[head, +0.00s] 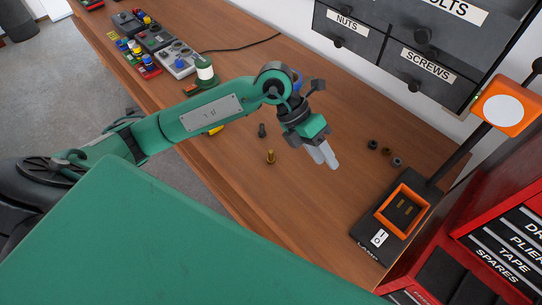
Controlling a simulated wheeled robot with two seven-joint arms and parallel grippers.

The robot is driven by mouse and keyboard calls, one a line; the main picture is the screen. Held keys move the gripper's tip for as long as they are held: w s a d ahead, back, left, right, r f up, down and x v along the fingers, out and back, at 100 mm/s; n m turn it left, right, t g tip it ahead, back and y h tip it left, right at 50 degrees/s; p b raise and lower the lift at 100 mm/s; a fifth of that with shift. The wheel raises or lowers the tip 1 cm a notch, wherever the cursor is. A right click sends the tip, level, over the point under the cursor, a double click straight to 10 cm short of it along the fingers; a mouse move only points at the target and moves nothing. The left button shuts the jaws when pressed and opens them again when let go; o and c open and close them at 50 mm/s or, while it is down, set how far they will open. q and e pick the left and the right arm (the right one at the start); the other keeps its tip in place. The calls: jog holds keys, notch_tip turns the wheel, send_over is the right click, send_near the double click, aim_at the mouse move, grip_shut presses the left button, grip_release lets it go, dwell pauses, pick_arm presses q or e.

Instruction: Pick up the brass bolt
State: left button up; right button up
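The brass bolt (270,156) stands upright on the wooden workbench (240,190), near its front edge. My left gripper (326,164) reaches in from the left over the bench. Its two grey fingers point down to the right of the brass bolt, apart from it. The fingers look close together with nothing visible between them; the viewing angle hides how wide the gap is. A dark bolt (262,131) stands just behind the brass bolt. My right gripper is out of view.
Several dark nuts (386,152) lie to the right. A black stand with an orange tray (402,211) is at the right, beside a red tool cabinet (480,245). Labelled drawers (400,50) are behind.

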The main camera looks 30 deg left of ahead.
pick_arm(q)
jog(key=w+a+f+y, duration=0.25)
jog(key=a+y, duration=0.25)
jog(key=a, duration=0.3)
jog(key=r+n+t+y, duration=0.1)
jog(key=n+y, duration=0.1)
jog(key=y, duration=0.1)
send_over(271, 151)
notch_tip(271, 151, down, 8)
jog(key=p, duration=0.3)
jog(key=shift+w, duration=0.1)
jog(key=f+p, duration=0.3)
jog(key=f, duration=0.1)
jog(key=shift+s, duration=0.2)
jog(key=shift+f, duration=0.55)
grip_shut()
